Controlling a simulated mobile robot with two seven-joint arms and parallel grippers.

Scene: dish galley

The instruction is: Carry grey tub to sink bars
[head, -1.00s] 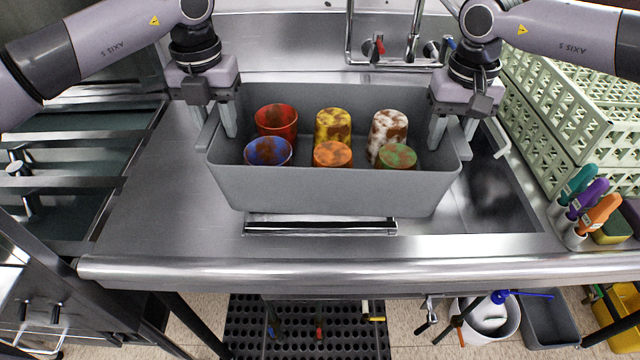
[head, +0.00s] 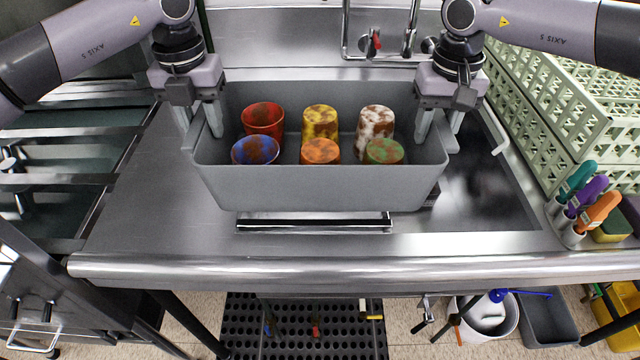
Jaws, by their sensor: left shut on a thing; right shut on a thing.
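The grey tub (head: 320,190) is held level over the steel counter, with several stained cups in it, among them a red cup (head: 263,118), a blue cup (head: 255,150) and a white cup (head: 375,122). My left gripper (head: 203,120) is shut on the tub's left end wall. My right gripper (head: 438,128) is shut on its right end wall. The sink basin (head: 490,190) shows dark to the right of the tub. A pair of metal bars (head: 315,224) shows just below the tub's front wall; the tub hides whatever lies directly under it.
Pale green racks (head: 560,100) stand at the right. Brushes in holders (head: 585,205) and a sponge (head: 610,230) sit at the right edge. A tap (head: 410,38) rises behind the tub. Bare counter (head: 140,190) lies to the left.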

